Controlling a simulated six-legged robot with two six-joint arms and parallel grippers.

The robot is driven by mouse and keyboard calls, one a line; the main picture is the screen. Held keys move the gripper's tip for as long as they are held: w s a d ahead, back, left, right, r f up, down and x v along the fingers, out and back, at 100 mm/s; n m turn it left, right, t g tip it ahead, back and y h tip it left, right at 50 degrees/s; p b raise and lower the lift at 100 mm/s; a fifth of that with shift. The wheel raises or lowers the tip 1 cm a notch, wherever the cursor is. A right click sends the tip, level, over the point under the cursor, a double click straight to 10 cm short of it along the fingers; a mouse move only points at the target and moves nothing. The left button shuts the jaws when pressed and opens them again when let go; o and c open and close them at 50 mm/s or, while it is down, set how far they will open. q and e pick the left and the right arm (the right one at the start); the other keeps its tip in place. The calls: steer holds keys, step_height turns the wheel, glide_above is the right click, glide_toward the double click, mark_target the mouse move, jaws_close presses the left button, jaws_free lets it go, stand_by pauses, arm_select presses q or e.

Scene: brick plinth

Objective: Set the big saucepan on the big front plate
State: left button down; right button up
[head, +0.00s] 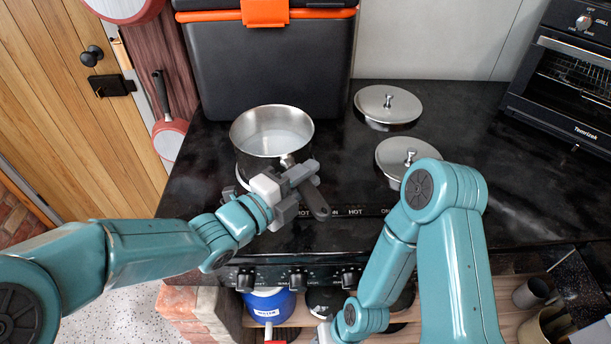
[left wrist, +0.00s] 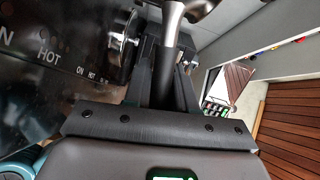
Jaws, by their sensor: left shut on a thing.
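The big steel saucepan (head: 262,144) is upright at the left of the black hob, with a pale interior and a dark-ended handle (head: 318,204) toward the front. My left gripper (head: 300,178) is shut on the handle. In the left wrist view the handle's silver stem (left wrist: 171,28) runs between the dark fingers (left wrist: 163,75). A silvery rim (head: 240,178) shows below the pan, probably the front plate, mostly hidden by pan and gripper; I cannot tell whether they touch. My right arm hangs at the front; only a grey bit of its gripper (head: 323,334) shows.
An oven (head: 570,75) is at the right. Control knobs (head: 297,278) line the front edge.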

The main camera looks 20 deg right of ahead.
arm_select(q)
steer(key=shift+b, duration=0.35)
steer(key=c, duration=0.9)
jaws_free()
steer(key=shift+o, duration=0.3)
steer(key=shift+f, duration=0.35)
steer(key=b+v, duration=0.2)
steer(key=v, duration=1.4)
steer(key=shift+s+r, duration=0.2)
steer(key=shift+r, duration=0.05)
steer(key=shift+a, duration=0.1)
